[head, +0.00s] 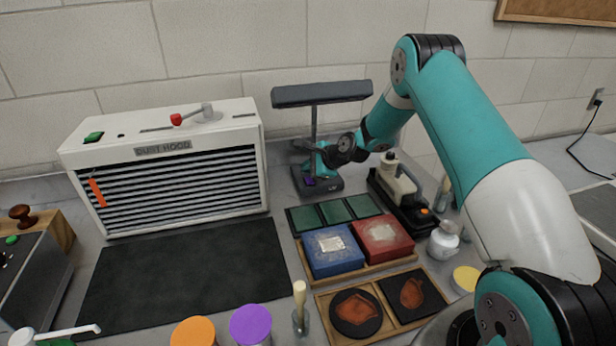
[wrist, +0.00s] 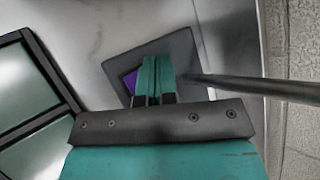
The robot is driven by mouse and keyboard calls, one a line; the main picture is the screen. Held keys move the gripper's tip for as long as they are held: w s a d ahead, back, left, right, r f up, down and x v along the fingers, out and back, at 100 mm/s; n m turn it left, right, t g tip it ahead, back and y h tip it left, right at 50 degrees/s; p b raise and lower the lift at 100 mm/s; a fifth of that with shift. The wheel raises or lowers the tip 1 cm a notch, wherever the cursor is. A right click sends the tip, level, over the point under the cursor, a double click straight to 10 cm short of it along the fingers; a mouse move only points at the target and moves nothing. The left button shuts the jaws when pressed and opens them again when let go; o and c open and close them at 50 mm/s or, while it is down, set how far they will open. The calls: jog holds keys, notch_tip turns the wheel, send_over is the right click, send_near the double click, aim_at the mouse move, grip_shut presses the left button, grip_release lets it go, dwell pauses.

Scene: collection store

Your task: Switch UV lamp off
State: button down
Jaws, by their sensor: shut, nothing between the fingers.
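The UV lamp (head: 322,93) stands at the back of the bench, with a dark bar-shaped head on a thin post over a dark base (head: 328,188). A purple switch (head: 309,182) shows on the base. My gripper (head: 311,178) is shut and empty, low at the base right by the switch. In the wrist view the teal fingers (wrist: 154,68) are together over the base (wrist: 186,48), and the purple switch (wrist: 129,80) shows partly beside them on the left. The post (wrist: 260,86) runs off to the right. I cannot tell whether the fingers touch the switch.
The dust hood (head: 165,165) stands left of the lamp, with a dark mat (head: 185,270) before it. Blue (head: 331,252) and red (head: 384,239) boxes and green panels (head: 335,212) lie in front of the lamp. A cream-and-black device (head: 398,185) stands close to its right.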

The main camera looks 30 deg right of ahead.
aim_at(308, 181)
jog(key=r+p, duration=0.2)
jog(key=r, duration=0.1)
jog(key=r+p, duration=0.1)
jog(key=r, duration=0.1)
jog(key=shift+s+p, duration=0.3)
dwell(0.4)
jog(key=shift+a+r, duration=0.2)
jog(key=shift+a, duration=0.1)
jog(key=s+a+r+n+g+y+b, duration=0.2)
jog(key=s+a+r+n+g, duration=0.3)
jog(key=s+a+r+n, duration=1)
jog(key=s+a+r+n+g+h, duration=0.1)
jog(key=s+n, duration=0.5)
jog(key=s, duration=0.8)
jog(key=s+a+r+n+g+h, duration=0.1)
jog(key=s+a+n, duration=0.4)
jog(key=s, duration=0.9)
jog(key=shift+s+r+n+g+b, duration=0.25)
jog(key=shift+r+n+g+b, duration=0.25)
jog(key=shift+n+g, duration=0.45)
